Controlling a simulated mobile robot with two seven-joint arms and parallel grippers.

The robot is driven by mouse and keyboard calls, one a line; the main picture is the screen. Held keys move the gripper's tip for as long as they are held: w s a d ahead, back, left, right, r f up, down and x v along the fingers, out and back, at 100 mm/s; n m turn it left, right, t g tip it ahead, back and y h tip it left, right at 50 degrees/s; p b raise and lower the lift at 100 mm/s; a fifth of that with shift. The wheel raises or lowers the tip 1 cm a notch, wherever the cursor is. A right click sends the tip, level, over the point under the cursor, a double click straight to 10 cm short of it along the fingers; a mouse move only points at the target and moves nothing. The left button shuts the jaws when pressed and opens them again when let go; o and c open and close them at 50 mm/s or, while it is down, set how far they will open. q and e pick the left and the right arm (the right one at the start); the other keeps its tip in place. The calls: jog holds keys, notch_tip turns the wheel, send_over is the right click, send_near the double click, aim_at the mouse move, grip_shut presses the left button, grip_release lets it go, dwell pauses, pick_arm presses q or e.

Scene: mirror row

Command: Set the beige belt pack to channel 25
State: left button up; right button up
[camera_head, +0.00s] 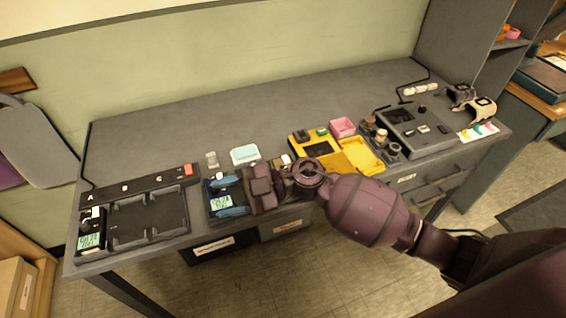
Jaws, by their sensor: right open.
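A beige strapped unit (482,110) with a small dark face sits at the table's far right end; its channel reading is too small to make out. I cannot tell for sure whether it is the belt pack. My right gripper (231,195) reaches in from the right, low over the front of the table. It is open, its fingers at a dark blue device (213,211) with a lit pale green display. The gripper hides part of this device, and contact is unclear. The display digits are not legible. My left gripper is not in view.
A black charging rack (150,216) with another lit unit (91,240) is at the left. A yellow case (361,154), a pink box (342,127) and a grey console (410,130) stand to the right. The table's back middle is clear.

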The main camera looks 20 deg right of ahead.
jog(key=w+d+g+h, duration=0.1)
jog(key=w+d+h, duration=0.1)
jog(key=h, duration=0.1)
jog(key=w+d+n+g+h, duration=0.1)
jog(key=w+d+h, duration=0.1)
jog(key=h, duration=0.2)
jog(key=w+d+f+g+h, duration=0.1)
jog(key=d+h, duration=0.1)
jog(key=h, duration=0.2)
jog(key=shift+w+f+n+p, duration=0.1)
jog(key=shift+w+n+p, duration=0.2)
jog(key=shift+w+p, duration=0.1)
jog(key=w+d+r+m+t+h, duration=0.2)
jog(key=w+d+r+m+h, duration=0.15)
jog(key=w+d+h, duration=0.45)
jog(key=shift+n+y, duration=0.25)
jog(key=shift+y, duration=0.25)
jog(key=f, duration=0.3)
jog(key=s+f, duration=0.1)
jog(key=f, duration=0.3)
jog(key=s+d+f+b, duration=0.1)
jog(key=f, duration=0.2)
jog(key=shift+s+d+f, duration=0.1)
jog(key=shift+s+f, duration=0.05)
jog(key=shift+f, duration=0.1)
grip_shut()
